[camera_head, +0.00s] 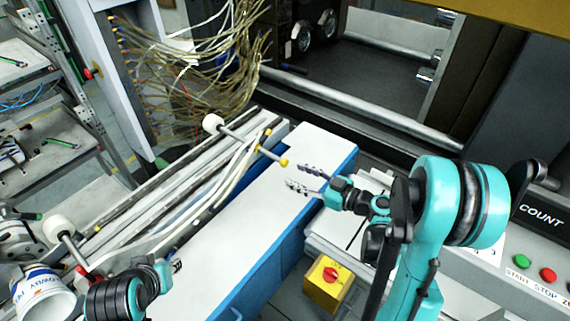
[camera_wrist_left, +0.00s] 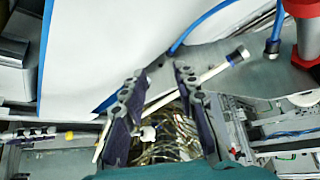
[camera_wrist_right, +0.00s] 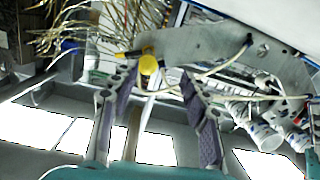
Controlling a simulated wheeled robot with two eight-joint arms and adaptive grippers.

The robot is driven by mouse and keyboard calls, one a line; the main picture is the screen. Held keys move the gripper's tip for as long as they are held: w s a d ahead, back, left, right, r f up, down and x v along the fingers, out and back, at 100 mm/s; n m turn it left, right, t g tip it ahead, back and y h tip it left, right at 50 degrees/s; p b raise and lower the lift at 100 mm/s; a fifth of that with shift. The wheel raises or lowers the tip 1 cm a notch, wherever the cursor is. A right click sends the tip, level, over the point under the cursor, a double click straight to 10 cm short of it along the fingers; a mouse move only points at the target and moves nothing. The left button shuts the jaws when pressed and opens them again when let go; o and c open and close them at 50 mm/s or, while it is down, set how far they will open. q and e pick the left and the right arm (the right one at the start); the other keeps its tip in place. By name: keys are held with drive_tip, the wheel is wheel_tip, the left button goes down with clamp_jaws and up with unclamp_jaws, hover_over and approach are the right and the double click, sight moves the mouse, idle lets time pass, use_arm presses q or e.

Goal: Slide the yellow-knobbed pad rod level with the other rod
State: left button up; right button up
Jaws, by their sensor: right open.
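The yellow-knobbed pad rod (camera_head: 238,136) lies across the rails in the head view. Its white round pad is at the far left end and its yellow knob (camera_head: 284,162) at the near right end. The other rod (camera_head: 72,246), with a white pad, is at lower left; its near end is hidden by my left arm. My right gripper (camera_head: 302,178) is open and empty, just right of the yellow knob. In the right wrist view the knob (camera_wrist_right: 148,66) shows between the spread fingertips. My left gripper (camera_wrist_left: 159,80) has its fingers apart; a thin pale rod crosses between or behind them, depth unclear.
A white-topped blue block (camera_head: 255,225) runs alongside the rails, below my right gripper. A yellow box with a red knob (camera_head: 327,283) stands near the front. A white cup-like roll (camera_head: 43,297) is at lower left. Tangled cables (camera_head: 195,75) hang behind.

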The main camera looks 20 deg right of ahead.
sight(287, 164)
drive_tip(key=shift+n+t+y, duration=0.3)
drive_tip(key=shift+n+t, duration=0.1)
drive_tip(key=shift+t, duration=0.2)
drive_tip(key=x, duration=0.2)
drive_tip(key=b+x, duration=0.1)
drive_tip(key=x, duration=0.1)
drive_tip(key=w+d+x, duration=0.1)
drive_tip(key=x, duration=0.1)
drive_tip(key=shift+w+a+r, duration=0.1)
drive_tip(key=shift+w, duration=0.15)
clamp_jaws()
